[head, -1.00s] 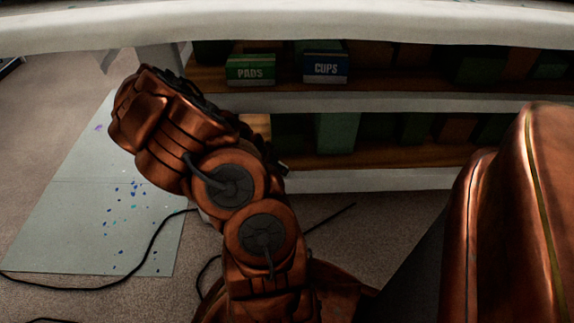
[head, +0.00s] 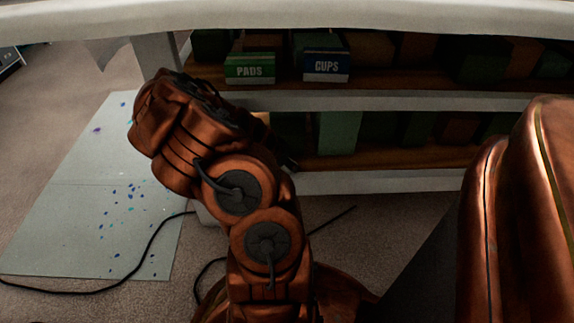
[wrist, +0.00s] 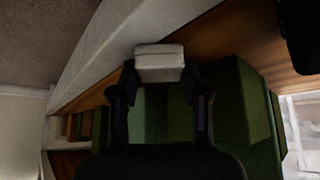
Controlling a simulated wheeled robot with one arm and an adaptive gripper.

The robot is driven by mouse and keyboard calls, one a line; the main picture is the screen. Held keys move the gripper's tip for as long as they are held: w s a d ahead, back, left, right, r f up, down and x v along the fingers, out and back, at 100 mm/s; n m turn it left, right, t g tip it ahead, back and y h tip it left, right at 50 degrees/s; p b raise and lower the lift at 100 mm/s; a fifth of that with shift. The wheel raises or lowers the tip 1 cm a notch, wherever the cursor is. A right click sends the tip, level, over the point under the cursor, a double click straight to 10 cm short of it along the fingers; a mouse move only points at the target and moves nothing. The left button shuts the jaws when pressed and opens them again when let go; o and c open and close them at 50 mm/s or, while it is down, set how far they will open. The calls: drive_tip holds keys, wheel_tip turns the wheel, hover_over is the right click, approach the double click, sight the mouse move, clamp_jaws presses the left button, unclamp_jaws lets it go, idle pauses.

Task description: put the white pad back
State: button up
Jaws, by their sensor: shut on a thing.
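The white pad (wrist: 160,64) shows in the wrist view as a small pale block between the fingertips. My gripper (wrist: 160,82) is shut on it, with one dark finger on each side. Behind the pad are a brown wooden shelf board and a pale shelf edge. In the head view the gripper and pad are hidden by my copper arm. A green box labelled PADS (head: 250,69) stands on the upper shelf, just beyond the arm.
A blue box labelled CUPS (head: 326,67) stands right of the PADS box. A large green box (wrist: 243,115) is close to the gripper's right in the wrist view. A pale tabletop edge (head: 300,16) overhangs the shelves. A black cable (head: 125,272) crosses the floor and paint-spotted sheet (head: 70,215).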

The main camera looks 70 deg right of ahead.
drive_tip(key=o, duration=1)
drive_tip(key=p+v, duration=0.5)
drive_tip(key=v, duration=0.6)
drive_tip(key=w+a+r+n+t+y, duration=0.1)
drive_tip(key=w+a+r+n+y, duration=0.15)
drive_tip(key=a, duration=0.65)
drive_tip(key=w+a+r+n+y, duration=0.1)
drive_tip(key=w+a+r+n, duration=0.25)
drive_tip(key=a, duration=0.55)
drive_tip(key=w+a+r+n+t+y, duration=0.1)
drive_tip(key=w+a+r+n+y, duration=0.15)
drive_tip(key=a, duration=0.55)
drive_tip(key=s+a+r+n+g, duration=0.1)
drive_tip(key=s+a+r+n, duration=0.3)
drive_tip(key=s+a+n, duration=0.3)
drive_tip(key=s+a+r+n+g, duration=0.1)
drive_tip(key=s+a+r+n, duration=0.3)
drive_tip(key=s+a+n, duration=0.3)
drive_tip(key=a, duration=0.3)
drive_tip(key=shift+a+g, duration=0.3)
drive_tip(key=shift+g, duration=0.1)
